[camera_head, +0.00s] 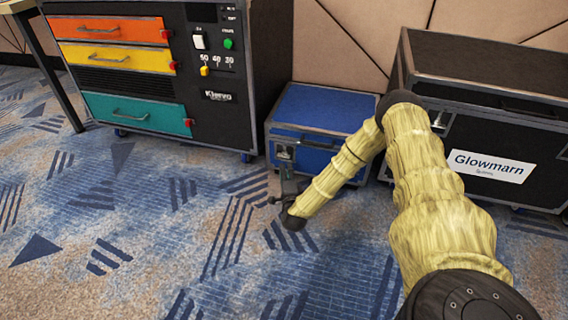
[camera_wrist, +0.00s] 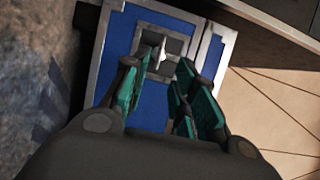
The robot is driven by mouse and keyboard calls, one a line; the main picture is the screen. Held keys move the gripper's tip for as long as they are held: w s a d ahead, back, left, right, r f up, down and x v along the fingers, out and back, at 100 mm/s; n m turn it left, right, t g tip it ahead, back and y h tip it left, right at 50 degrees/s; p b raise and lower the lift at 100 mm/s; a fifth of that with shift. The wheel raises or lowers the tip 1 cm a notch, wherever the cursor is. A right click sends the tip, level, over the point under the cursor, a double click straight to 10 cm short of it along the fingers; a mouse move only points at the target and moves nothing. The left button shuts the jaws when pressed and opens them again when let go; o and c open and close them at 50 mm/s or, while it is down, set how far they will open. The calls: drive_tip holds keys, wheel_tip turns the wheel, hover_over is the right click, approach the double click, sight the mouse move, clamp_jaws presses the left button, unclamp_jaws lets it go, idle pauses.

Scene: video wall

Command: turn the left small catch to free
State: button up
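The left small catch (camera_head: 284,152) sits on the front of the blue case (camera_head: 318,107), near its left end. In the wrist view the catch (camera_wrist: 163,49) is a grey recessed plate with a bright silver lever on the blue panel (camera_wrist: 152,94). My gripper (camera_head: 287,172) is in front of the case's left end, pointing at the catch. In the wrist view my gripper (camera_wrist: 158,68) has its green-padded fingers apart, with the catch just beyond and between the tips. Nothing is held; contact with the lever cannot be told. My arm hides the right part of the case front.
A black cabinet (camera_head: 215,105) with orange, yellow and teal drawers stands left of the blue case. A large black Glowmarn case (camera_head: 485,110) stands to the right. A panelled wall (camera_head: 340,40) is behind. The patterned carpet (camera_head: 130,210) in front is clear.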

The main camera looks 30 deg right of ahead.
sight(284, 155)
drive_tip(key=b+x, duration=0.3)
drive_tip(key=x, duration=0.4)
drive_tip(key=shift+w, duration=0.25)
drive_tip(key=shift+d, duration=0.1)
clamp_jaws()
